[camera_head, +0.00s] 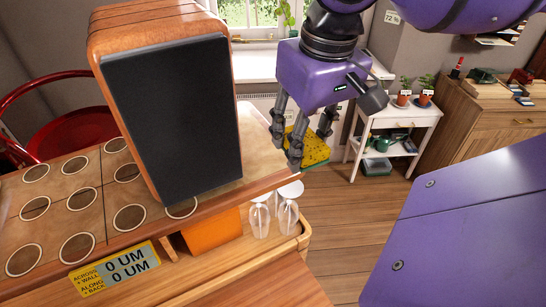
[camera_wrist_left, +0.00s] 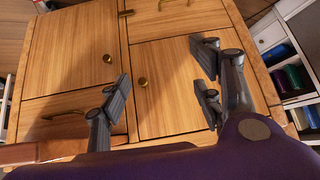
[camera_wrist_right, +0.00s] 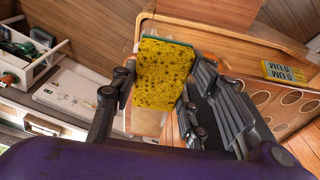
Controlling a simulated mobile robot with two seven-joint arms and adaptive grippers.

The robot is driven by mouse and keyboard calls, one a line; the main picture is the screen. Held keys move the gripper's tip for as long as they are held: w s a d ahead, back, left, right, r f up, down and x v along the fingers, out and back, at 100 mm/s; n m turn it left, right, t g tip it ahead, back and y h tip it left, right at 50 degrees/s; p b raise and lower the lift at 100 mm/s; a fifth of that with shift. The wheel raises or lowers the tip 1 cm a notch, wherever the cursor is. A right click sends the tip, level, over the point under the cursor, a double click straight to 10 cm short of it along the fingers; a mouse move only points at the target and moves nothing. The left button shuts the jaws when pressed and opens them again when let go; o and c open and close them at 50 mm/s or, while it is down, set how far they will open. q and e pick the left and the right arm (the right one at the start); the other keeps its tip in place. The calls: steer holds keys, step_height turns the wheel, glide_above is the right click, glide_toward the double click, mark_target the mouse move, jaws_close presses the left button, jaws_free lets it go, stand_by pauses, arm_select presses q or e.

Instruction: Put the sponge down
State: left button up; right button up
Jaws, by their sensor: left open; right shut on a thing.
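The yellow sponge (camera_head: 312,148) with a green layer is between the fingers of my right gripper (camera_head: 305,140) in the head view. The right gripper is shut on it and holds it beside the right end of the wooden top (camera_head: 258,150). The sponge (camera_wrist_right: 163,75) also shows in the right wrist view, between the fingers, its yellow face towards the camera. My left gripper (camera_wrist_left: 165,95) is open and empty in the left wrist view, in front of a wooden cabinet (camera_wrist_left: 180,75) with doors and knobs. The left gripper is not seen in the head view.
A tall speaker (camera_head: 175,120) with a dark front stands on the wooden top, near several inlaid circles. Upturned glasses (camera_head: 287,215) and an orange block (camera_head: 212,232) are below the top. A white side table (camera_head: 400,118) with plants stands beyond.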

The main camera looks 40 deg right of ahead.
arm_select(q)
steer(key=shift+s, duration=0.1)
arm_select(e)
steer(key=shift+w+f, duration=0.1)
steer(key=shift+w, duration=0.15)
steer(key=w+d+f+b, duration=0.2)
steer(key=w+f, duration=0.2)
steer(key=w, duration=0.4)
glide_above(274, 156)
steer(key=s, duration=0.2)
steer(key=f, duration=0.4)
steer(key=shift+w+a+f, duration=0.2)
steer(key=shift+w+f, duration=0.05)
steer(key=shift+f, duration=0.05)
steer(key=f, duration=0.1)
steer(key=w+f, duration=0.1)
steer(key=f, duration=0.1)
steer(key=shift+d+p, duration=0.2)
steer(key=shift+p, duration=0.1)
steer(key=shift+f, duration=0.4)
arm_select(q)
steer(key=shift+s+f+p, duration=0.3)
steer(key=shift+f+p, duration=0.1)
steer(key=shift+f, duration=0.05)
arm_select(e)
steer(key=shift+f, duration=0.5)
